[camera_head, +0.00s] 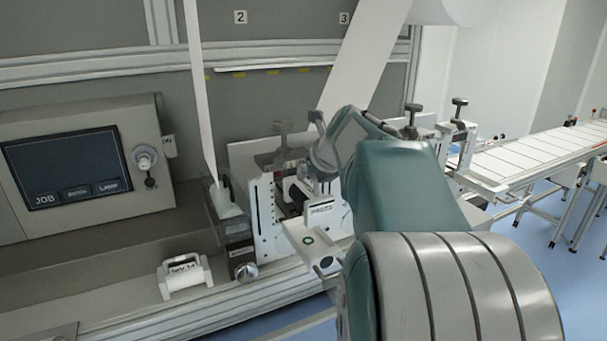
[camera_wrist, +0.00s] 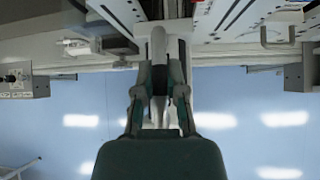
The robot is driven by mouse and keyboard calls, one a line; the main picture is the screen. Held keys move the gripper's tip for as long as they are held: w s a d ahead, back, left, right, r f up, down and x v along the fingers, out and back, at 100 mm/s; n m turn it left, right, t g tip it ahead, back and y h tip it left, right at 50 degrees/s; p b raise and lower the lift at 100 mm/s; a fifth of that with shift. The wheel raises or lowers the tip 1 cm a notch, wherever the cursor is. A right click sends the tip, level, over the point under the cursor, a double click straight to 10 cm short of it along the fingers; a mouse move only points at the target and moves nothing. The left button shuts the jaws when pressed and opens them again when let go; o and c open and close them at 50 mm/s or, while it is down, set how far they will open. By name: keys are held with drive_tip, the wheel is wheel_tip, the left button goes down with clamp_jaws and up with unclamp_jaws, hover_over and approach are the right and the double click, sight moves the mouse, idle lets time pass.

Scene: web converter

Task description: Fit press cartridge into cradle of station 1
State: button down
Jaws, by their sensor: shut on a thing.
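My gripper (camera_wrist: 160,66) is in the middle of the wrist view, its fingers shut on a light grey, narrow part that I take for the press cartridge (camera_wrist: 158,42). Most of the held thing is hidden by the fingers. In the head view my green and grey arm covers the gripper's fingertips. A white block with a dark label (camera_head: 322,210) shows just left of my arm, in front of station 1 (camera_head: 267,210), a white slotted side plate with dark rollers. I cannot tell whether this block is the held cartridge or is seated. The cradle is largely hidden.
A white labelled roller unit (camera_head: 184,274) lies on the ledge at left. A control panel with a screen (camera_head: 68,168) stands behind it. A white web (camera_head: 201,90) hangs down to the station. A conveyor (camera_head: 535,155) runs at right. Blue floor lies in front.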

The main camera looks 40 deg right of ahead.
sight(311, 191)
drive_tip(key=shift+d+f, duration=0.6)
drive_tip(key=shift+f, duration=0.65)
drive_tip(key=shift+a+f, duration=0.4)
drive_tip(key=shift+f, duration=0.2)
drive_tip(key=shift+a+f, duration=0.35)
drive_tip(key=shift+f, duration=0.4)
drive_tip(key=shift+d+f, duration=0.25)
drive_tip(key=shift+d, duration=0.3)
drive_tip(key=shift+a, duration=0.1)
drive_tip(key=shift+a, duration=0.25)
drive_tip(key=shift+d, duration=0.3)
